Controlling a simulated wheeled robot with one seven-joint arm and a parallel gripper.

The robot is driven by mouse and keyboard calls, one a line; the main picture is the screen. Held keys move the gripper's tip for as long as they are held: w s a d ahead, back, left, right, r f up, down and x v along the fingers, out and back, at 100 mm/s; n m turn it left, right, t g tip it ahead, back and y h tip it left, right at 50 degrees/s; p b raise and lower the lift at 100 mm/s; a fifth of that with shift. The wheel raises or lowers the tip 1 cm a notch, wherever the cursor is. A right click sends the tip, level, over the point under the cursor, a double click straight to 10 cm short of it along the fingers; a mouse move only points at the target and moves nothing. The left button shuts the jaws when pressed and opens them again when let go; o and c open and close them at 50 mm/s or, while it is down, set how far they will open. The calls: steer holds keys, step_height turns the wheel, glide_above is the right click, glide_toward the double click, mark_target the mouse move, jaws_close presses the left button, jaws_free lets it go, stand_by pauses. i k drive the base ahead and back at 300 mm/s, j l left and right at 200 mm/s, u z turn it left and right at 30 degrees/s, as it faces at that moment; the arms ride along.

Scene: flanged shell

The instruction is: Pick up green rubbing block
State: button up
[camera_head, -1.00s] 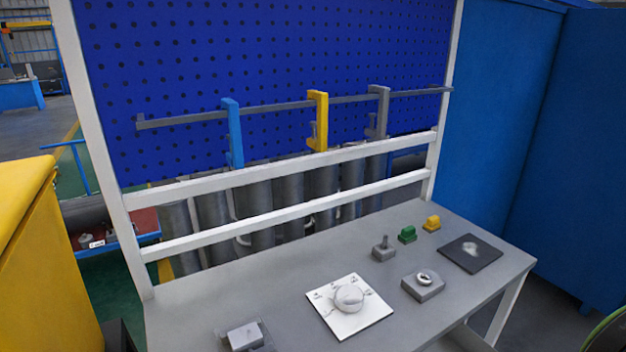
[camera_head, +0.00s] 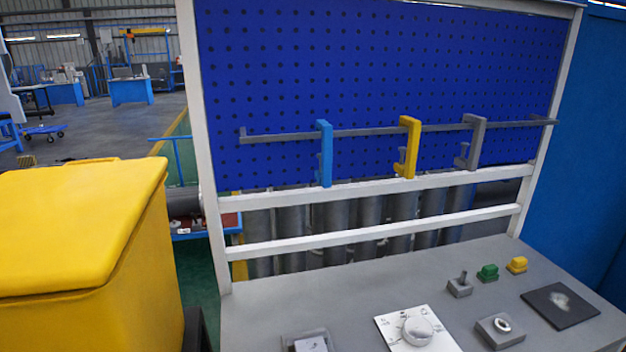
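The green rubbing block (camera_head: 488,272) sits on the grey workbench (camera_head: 300,300), toward its back right. It is small, with a raised top. A similar yellow block (camera_head: 517,264) stands just to its right, and a grey block with an upright peg (camera_head: 460,285) stands to its left. My gripper does not show in the head view.
A white plate with a round shell (camera_head: 417,329), a grey block with a ring (camera_head: 500,331) and a dark mat (camera_head: 560,305) lie nearer the front. Clamps hang on a rail before the blue pegboard (camera_head: 370,80). A yellow cabinet (camera_head: 90,260) stands at left.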

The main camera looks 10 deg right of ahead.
mark_target(488, 274)
steer(key=k+z, duration=0.35)
steer(key=z, duration=0.15)
steer(key=k+l+z, duration=0.15)
steer(key=l+z, duration=0.25)
steer(key=k+l+z, duration=0.15)
steer(key=l+z, duration=0.15)
steer(key=z, duration=0.15)
